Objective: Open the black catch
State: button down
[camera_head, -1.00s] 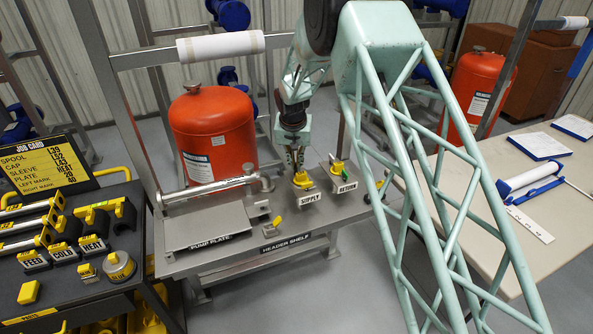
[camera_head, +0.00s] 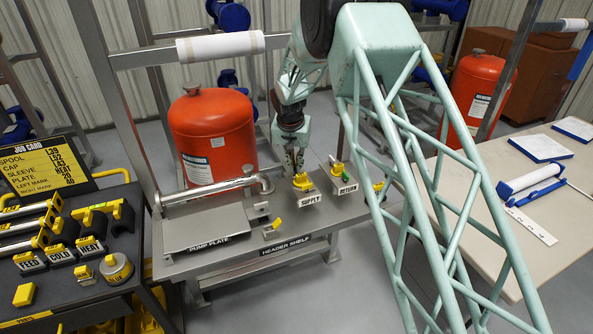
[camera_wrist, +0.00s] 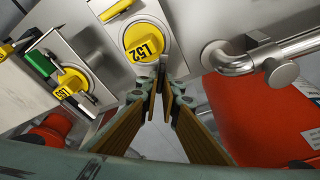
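My gripper (camera_head: 296,166) hangs just behind and left of the yellow-handled SUPPLY valve (camera_head: 303,182) on the header shelf (camera_head: 300,246). There the yellow L52 cap (camera_wrist: 146,42) of a valve lies just beyond the fingertips. I cannot make out a black catch for certain. A small block with a yellow tab (camera_head: 277,223) sits on the shelf left of the SUPPLY valve; its dark parts are too small to tell.
The RETURN valve (camera_head: 339,175) stands right of SUPPLY. A pipe with an elbow (camera_head: 266,184) and the pump plate (camera_head: 205,226) lie left. A red tank (camera_head: 212,135) stands behind. The tool cart (camera_head: 120,285) is at far left, a pale table (camera_head: 500,230) at right.

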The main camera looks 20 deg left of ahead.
jog(key=shift+f+m+h+b, duration=0.1)
jog(key=shift+m+h+b, duration=0.3)
jog(key=shift+m+b, duration=1.8)
jog(key=shift+b, duration=0.05)
jog(key=shift+m+h+b, duration=0.35)
jog(key=shift+m+h, duration=0.05)
jog(key=shift+m, duration=1.1)
jog(key=shift+m+g+h, duration=0.5)
jog(key=shift+m+h, duration=0.1)
jog(key=shift+m, duration=1.1)
jog(key=c, duration=2.9)
grip_release()
jog(key=shift+o, duration=0.2)
